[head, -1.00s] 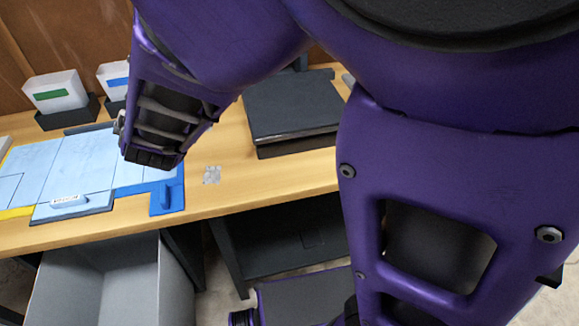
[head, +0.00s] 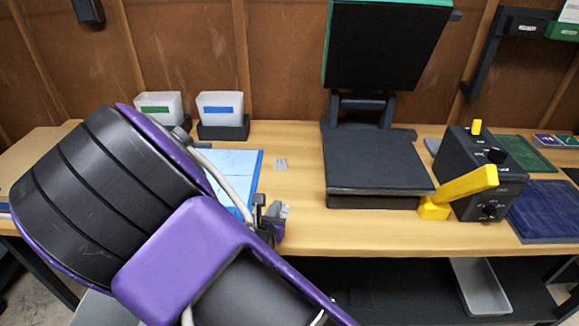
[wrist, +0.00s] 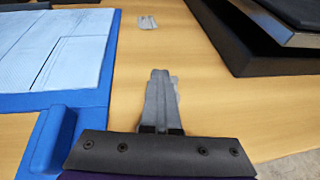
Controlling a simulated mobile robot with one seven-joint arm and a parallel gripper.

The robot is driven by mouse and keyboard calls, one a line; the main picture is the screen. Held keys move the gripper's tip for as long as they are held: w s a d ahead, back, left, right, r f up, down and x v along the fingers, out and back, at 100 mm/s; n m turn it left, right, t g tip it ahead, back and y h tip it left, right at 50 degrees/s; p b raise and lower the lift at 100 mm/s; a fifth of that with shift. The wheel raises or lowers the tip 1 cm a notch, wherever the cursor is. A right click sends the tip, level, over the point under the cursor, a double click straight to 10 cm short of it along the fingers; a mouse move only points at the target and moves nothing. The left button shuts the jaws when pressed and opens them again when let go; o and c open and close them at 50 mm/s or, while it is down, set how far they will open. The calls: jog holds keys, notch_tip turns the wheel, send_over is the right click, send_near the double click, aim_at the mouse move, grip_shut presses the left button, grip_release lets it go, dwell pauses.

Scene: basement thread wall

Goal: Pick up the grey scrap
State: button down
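A small pale grey scrap (head: 281,164) lies on the table between the blue mat and the black device. In the wrist view a grey scrap (wrist: 147,22) lies ahead of my gripper (wrist: 160,76).
The blue mat (wrist: 38,104) with its raised corner block (wrist: 58,135) is close on the left. The black flat-topped device (head: 372,190) stands on the right. Two white bins (head: 222,105) stand behind. A black box with a yellow lever (head: 462,188) is farther right.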

jog(key=shift+s+d+f, duration=0.25)
jog(key=shift+d+f, duration=0.25)
jog(key=shift+f, duration=0.3)
jog(key=shift+r, duration=0.35)
notch_tip(320, 180, up, 10)
jog(key=p, duration=0.3)
jog(key=shift+w+a+f, duration=0.15)
jog(key=shift+w, duration=0.1)
jog(key=c, duration=1.6)
grip_release()
jog(key=shift+c, duration=1.6)
grip_release()
